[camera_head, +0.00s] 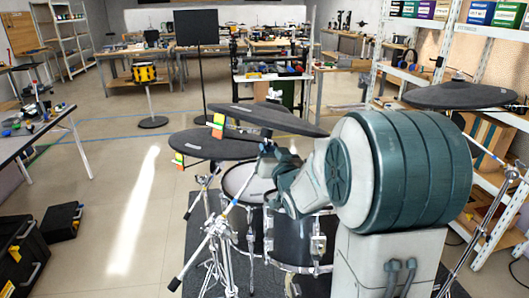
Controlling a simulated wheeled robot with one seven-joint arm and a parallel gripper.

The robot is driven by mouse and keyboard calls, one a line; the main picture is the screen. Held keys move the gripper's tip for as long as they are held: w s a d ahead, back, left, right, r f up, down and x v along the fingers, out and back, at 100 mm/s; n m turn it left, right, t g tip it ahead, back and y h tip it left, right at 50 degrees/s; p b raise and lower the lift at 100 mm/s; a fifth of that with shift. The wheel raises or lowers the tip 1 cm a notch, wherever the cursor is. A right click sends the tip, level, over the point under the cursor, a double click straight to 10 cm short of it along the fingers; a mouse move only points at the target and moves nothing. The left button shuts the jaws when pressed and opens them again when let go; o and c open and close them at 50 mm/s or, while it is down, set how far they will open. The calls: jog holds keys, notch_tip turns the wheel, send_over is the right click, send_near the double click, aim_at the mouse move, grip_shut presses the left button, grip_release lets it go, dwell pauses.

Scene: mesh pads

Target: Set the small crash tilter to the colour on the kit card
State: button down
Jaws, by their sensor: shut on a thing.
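Three dark cymbal pads stand over the drum kit: an upper middle one (275,120) tilted down to the right, a lower left one (212,147), and a right one (460,96). I cannot tell for sure which is the small crash. Striped colour tags show at the left edges of the middle pad (218,125) and the left pad (179,160), with green and orange on them. My gripper (268,151) is just under the middle pad, by its stand, and appears shut on the tilter there. The pad and my wrist hide most of the grip. I cannot make out the kit card.
Drums (243,181) and chrome stand legs (222,240) crowd the space below my arm. Shelves (497,125) stand at the right. The floor at left centre is clear.

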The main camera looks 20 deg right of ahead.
jog(key=shift+a, duration=0.1)
jog(key=c, duration=1.5)
grip_release()
jog(key=shift+a, duration=0.1)
jog(key=shift+s, duration=0.1)
jog(key=s+b, duration=0.2)
jog(key=s, duration=0.2)
jog(key=s+d+b, duration=0.1)
jog(key=s+b, duration=0.1)
jog(key=s, duration=0.3)
jog(key=s+f+b, duration=0.1)
jog(key=s+b, duration=0.1)
jog(key=s, duration=0.2)
jog(key=shift+s+d+b, duration=0.15)
jog(key=shift+s+b, duration=0.1)
jog(key=shift+b, duration=0.15)
